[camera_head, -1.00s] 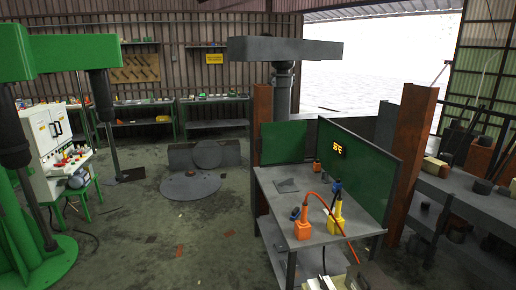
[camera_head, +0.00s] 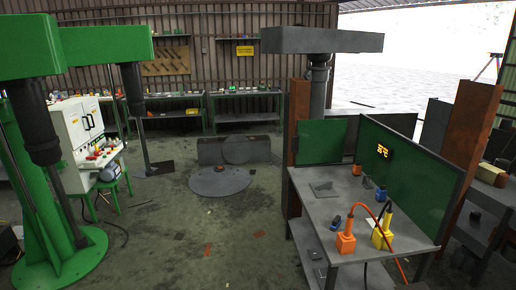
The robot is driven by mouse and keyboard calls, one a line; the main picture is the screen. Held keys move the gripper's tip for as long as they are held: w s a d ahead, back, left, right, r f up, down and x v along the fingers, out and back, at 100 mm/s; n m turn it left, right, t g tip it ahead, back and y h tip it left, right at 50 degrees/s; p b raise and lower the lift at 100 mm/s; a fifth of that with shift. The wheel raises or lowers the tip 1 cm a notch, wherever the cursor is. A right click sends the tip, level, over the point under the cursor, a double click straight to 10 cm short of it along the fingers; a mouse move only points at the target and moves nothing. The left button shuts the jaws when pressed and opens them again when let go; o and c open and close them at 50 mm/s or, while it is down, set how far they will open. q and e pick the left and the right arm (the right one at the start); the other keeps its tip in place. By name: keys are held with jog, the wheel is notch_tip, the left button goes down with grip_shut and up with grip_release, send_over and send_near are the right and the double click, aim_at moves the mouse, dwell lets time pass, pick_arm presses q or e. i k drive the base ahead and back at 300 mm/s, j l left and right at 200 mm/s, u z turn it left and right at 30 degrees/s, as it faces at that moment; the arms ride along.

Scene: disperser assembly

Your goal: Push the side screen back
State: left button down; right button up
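Green screens stand upright on the grey workbench (camera_head: 318,207) at right. A smaller green screen (camera_head: 320,141) stands at the bench's back edge. The frames do not show which one is called the side screen. Neither of my grippers is in view.
An orange tool (camera_head: 346,241) with a cable and a yellow tool (camera_head: 383,236) stand on the bench. A rusty post (camera_head: 470,135) stands at right. Green machinery (camera_head: 60,230) stands at left. The floor between (camera_head: 200,235) is mostly clear.

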aim_at(320, 141)
jog(key=i+j+u, duration=0.1)
jog(key=i, duration=1)
jog(key=i+j+u, duration=0.1)
jog(key=i+j, duration=0.15)
jog(key=i, duration=0.8)
jog(key=i+z, duration=0.2)
jog(key=i, duration=0.25)
jog(key=i+j+z, duration=0.1)
jog(key=i+z, duration=0.15)
jog(key=i, duration=0.2)
jog(key=i+j+z, duration=0.2)
jog(key=i, duration=0.25)
